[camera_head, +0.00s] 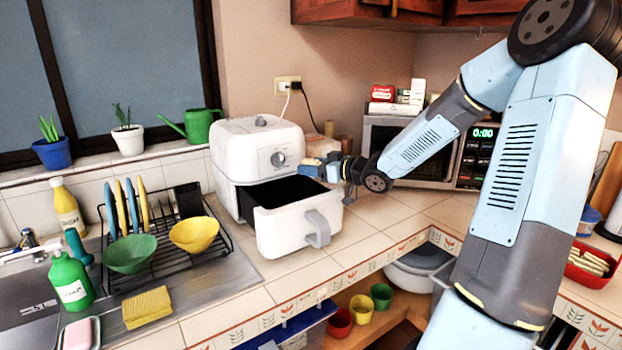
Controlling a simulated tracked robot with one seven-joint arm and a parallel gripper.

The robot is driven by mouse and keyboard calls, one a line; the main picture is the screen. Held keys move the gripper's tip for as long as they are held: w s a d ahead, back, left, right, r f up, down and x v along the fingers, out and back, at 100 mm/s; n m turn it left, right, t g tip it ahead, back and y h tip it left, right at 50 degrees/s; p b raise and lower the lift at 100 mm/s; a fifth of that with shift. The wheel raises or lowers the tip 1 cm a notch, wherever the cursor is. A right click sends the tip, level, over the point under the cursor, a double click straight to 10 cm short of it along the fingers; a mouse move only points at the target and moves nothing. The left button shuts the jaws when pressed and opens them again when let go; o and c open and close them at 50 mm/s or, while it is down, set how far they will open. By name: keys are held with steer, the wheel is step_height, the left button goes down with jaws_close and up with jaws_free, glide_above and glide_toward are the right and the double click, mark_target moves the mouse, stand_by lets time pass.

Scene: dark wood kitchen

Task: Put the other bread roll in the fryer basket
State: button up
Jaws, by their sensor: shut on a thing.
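The white air fryer (258,146) stands on the tiled counter, with its drawer-like fryer basket (285,232) pulled out toward the front. The basket's dark inside shows, but its floor is mostly hidden and I cannot tell what lies in it. My gripper (328,168) is above the back right part of the open basket, near the fryer's body. It is shut on a small tan thing, which looks like the bread roll (312,161) and is partly hidden by the fingers. No other bread roll is clearly visible.
A dish rack (165,255) with green and yellow bowls stands left of the fryer, beside the sink. A microwave (405,135) with boxes on top stands behind my arm. A red container (590,277) with pale pieces is at the far right. Counter right of the basket is clear.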

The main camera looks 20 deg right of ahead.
steer(key=shift+w+f, duration=0.15)
steer(key=shift+f, duration=0.05)
step_height(320, 180, down, 3)
steer(key=shift+f, duration=0.1)
steer(key=shift+f, duration=0.25)
steer(key=shift+s+f, duration=0.25)
steer(key=shift+f, duration=0.2)
steer(key=o, duration=1)
steer(key=shift+o, duration=0.2)
steer(key=shift+r, duration=0.15)
steer(key=r+v, duration=0.1)
steer(key=v, duration=1)
steer(key=shift+d, duration=0.35)
